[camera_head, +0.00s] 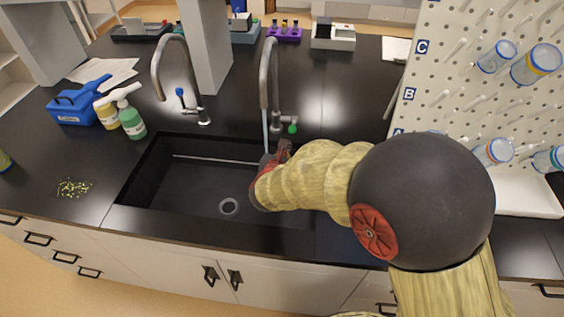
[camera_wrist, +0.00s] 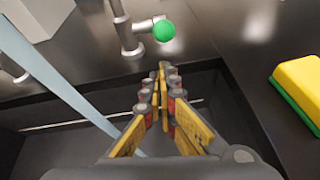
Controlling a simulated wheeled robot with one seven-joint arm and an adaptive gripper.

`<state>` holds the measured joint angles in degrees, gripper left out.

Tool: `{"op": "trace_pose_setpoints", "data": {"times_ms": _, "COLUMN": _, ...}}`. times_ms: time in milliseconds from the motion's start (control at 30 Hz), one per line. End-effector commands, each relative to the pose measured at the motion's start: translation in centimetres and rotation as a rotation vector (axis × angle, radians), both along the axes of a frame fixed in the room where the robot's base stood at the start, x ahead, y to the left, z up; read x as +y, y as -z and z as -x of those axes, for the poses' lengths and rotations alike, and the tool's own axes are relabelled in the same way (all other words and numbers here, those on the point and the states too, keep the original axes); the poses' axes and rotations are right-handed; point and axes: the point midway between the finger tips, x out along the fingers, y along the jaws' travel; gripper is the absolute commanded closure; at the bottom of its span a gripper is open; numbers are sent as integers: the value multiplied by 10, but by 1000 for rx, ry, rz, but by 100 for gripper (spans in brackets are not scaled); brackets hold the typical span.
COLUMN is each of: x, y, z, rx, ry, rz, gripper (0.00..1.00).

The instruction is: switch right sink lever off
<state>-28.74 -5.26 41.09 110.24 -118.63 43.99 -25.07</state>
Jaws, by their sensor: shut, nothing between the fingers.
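The right tap (camera_head: 265,75) is a grey gooseneck behind the black sink, with a green-ended lever (camera_head: 292,128) on the right of its base. In the wrist view the green knob (camera_wrist: 164,31) sits on a short stem from the tap base (camera_wrist: 128,35). A pale blue water stream (camera_wrist: 62,78) runs down from this tap, also visible in the head view (camera_head: 265,132). My gripper (camera_head: 282,150) is over the back right of the sink, in front of the lever. In the wrist view its fingertips (camera_wrist: 165,72) are together and empty, apart from the knob.
The left tap (camera_head: 165,70) has a blue lever (camera_head: 180,92). Green (camera_head: 131,122) and yellow bottles and a blue carrier (camera_head: 75,105) stand left of the sink (camera_head: 190,195). A pegboard (camera_head: 475,75) rises at right. A yellow-green sponge (camera_wrist: 302,85) lies right of the sink.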

Motion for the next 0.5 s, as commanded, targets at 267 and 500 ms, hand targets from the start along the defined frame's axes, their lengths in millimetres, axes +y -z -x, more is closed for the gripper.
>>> {"op": "trace_pose_setpoints", "data": {"times_ms": 267, "x": -5, "y": -13, "z": -9, "rx": 4, "ry": 1, "rz": 2, "gripper": 100}}
{"op": "trace_pose_setpoints", "data": {"times_ms": 500, "x": -5, "y": -13, "z": -9, "rx": 3, "ry": 0, "rz": 1, "gripper": 100}}
